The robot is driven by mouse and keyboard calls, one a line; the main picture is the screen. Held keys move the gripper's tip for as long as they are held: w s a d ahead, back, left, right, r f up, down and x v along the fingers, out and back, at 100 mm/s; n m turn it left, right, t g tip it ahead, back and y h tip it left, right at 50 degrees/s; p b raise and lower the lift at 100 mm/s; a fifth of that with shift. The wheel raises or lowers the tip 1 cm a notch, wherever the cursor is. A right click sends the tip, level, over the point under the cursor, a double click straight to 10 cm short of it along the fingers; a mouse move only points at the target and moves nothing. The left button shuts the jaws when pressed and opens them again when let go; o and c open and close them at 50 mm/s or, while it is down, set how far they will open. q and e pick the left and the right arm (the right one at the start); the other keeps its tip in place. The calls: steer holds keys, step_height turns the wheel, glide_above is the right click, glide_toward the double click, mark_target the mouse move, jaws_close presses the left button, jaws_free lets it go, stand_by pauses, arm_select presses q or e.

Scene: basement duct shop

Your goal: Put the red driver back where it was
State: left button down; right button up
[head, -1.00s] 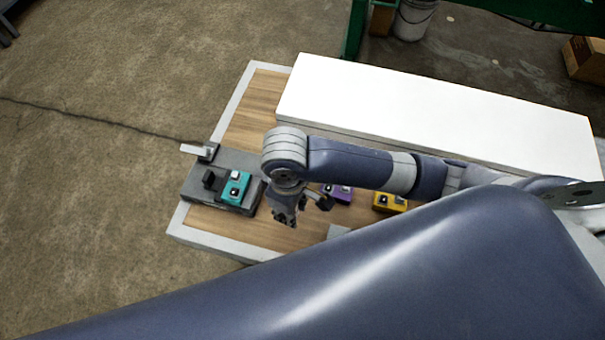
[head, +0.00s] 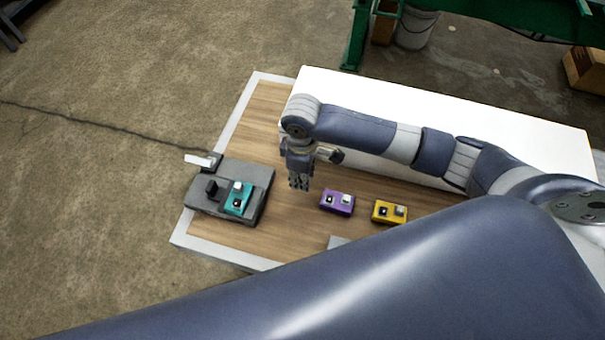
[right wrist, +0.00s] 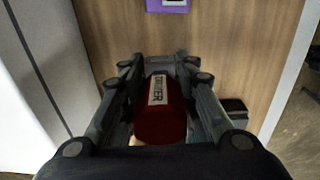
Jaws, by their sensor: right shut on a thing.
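The red driver (right wrist: 160,118), with a pale lettered label, lies between the fingers of my right gripper (right wrist: 160,88) in the right wrist view. The gripper is shut on it. In the head view the right gripper (head: 299,186) points down over the wooden table top (head: 268,130), between a grey fixture and a purple block. The red driver cannot be made out in the head view. My left gripper is not in view.
The grey fixture (head: 255,180) at the table's left end bears a teal block (head: 238,199). The purple block (head: 337,203) and a yellow block (head: 389,212) stand on the wood. A long white-topped box (head: 450,125) stands along the far side.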

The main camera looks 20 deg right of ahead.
steer(key=shift+w+d, duration=0.15)
steer(key=shift+w, duration=0.4)
step_height(320, 180, down, 3)
steer(key=shift+w+d+r+p, duration=0.1)
steer(key=shift+w+p, duration=0.05)
steer(key=shift+p, duration=0.6)
steer(key=shift+f, duration=0.4)
steer(key=shift+f, duration=0.15)
steer(key=o, duration=1.1)
steer(key=shift+c, duration=0.2)
step_height(320, 180, up, 12)
steer(key=shift+r+b, duration=0.15)
steer(key=shift+b, duration=0.7)
